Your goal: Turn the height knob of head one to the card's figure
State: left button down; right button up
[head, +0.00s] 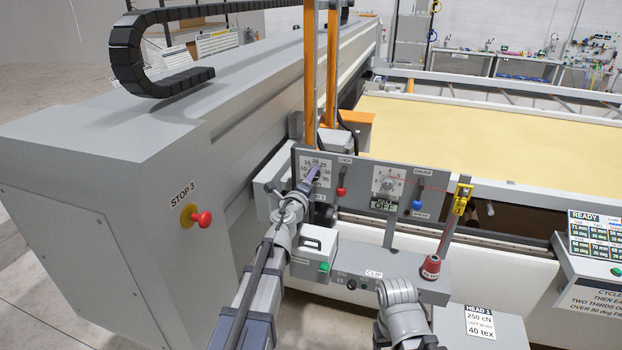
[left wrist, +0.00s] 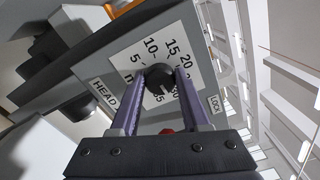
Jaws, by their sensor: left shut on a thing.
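The height knob (left wrist: 160,76) of head one is black and round with a pale mark on its face; I cannot tell which figure the mark points to. It stands on a white dial plate (left wrist: 132,52) with figures around it, which also shows in the head view (head: 326,179). My left gripper (head: 311,180) has its purple fingers on both sides of the knob, shut on it. In the head view the gripper hides the knob. The HEAD 1 card (head: 479,322) at the lower right reads 250 cN and 40 tex, with a smaller loft line between, too small to read surely.
A red STOP 3 button (head: 200,219) is on the grey housing at left.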

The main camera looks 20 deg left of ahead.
pick_arm(q)
jog(key=shift+n, duration=0.6)
jog(key=shift+c, duration=1.9)
grip_release()
jog(key=shift+s, duration=0.2)
jog(key=s, duration=0.7)
jog(key=shift+s+a, duration=0.15)
jog(key=shift+s, duration=0.1)
